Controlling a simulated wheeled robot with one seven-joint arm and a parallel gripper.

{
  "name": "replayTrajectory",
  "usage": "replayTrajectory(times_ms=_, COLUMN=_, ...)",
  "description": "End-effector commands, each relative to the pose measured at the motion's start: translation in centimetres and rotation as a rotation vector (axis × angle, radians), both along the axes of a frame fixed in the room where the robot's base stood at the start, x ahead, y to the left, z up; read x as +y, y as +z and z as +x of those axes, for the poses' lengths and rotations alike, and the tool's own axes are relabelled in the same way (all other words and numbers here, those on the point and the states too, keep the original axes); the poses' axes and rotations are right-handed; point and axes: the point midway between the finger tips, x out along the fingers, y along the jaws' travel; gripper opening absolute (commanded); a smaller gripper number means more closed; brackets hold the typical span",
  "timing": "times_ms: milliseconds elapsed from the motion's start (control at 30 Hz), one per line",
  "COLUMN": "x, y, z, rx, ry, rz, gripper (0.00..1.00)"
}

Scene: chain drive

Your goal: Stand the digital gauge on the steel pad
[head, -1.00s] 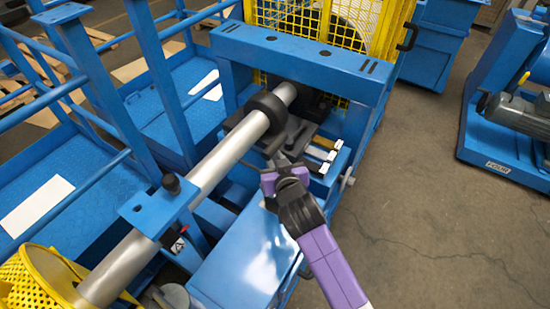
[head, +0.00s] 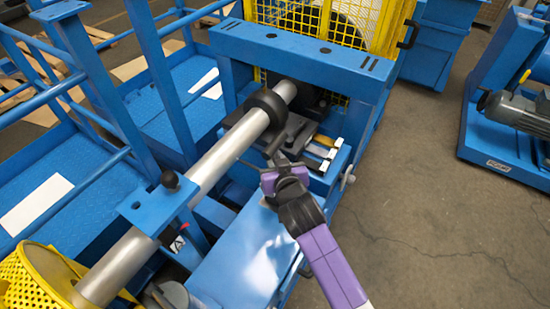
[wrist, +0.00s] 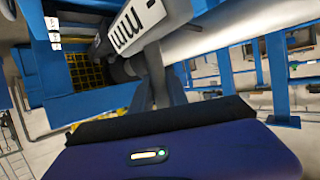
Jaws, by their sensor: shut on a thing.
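My gripper (head: 273,158) is at the front of the blue machine, just below and right of the dark collar on the shaft. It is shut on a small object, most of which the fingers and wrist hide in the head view. In the wrist view a pale grey block with dark markings like digits, seemingly the digital gauge (wrist: 140,22), is tilted at the tips of the dark fingers (wrist: 158,85). A grey flat plate, perhaps the steel pad (head: 296,126), lies just beyond the fingertips. I cannot tell whether the gauge touches it.
A steel shaft (head: 215,160) with a black collar (head: 264,108) runs diagonally to the left of my gripper. A blue crossbeam (head: 300,50) stands behind. Pale and yellow blocks (head: 328,152) sit to the right.

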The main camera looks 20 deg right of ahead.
Motion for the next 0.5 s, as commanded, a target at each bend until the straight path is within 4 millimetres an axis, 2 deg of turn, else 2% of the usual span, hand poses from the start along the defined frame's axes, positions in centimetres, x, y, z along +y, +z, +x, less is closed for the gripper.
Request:
replayTrajectory(times_ms=33, x=0.02, y=0.44, z=0.19, rx=-0.012, ry=0.001, rz=0.0, gripper=0.0)
replayTrajectory(times_ms=300, x=0.02, y=0.04, z=0.19, rx=-0.012, ry=0.001, rz=-0.001, gripper=0.0)
replayTrajectory(times_ms=333, x=0.02, y=0.13, z=0.19, rx=-0.012, ry=0.001, rz=-0.001, gripper=0.26)
replayTrajectory(times_ms=433, x=0.01, y=0.02, z=0.14, rx=-0.009, ry=0.001, rz=-0.001, gripper=0.45)
replayTrajectory(times_ms=500, x=0.01, y=-0.09, z=0.11, rx=-0.007, ry=0.001, rz=-0.001, gripper=0.45)
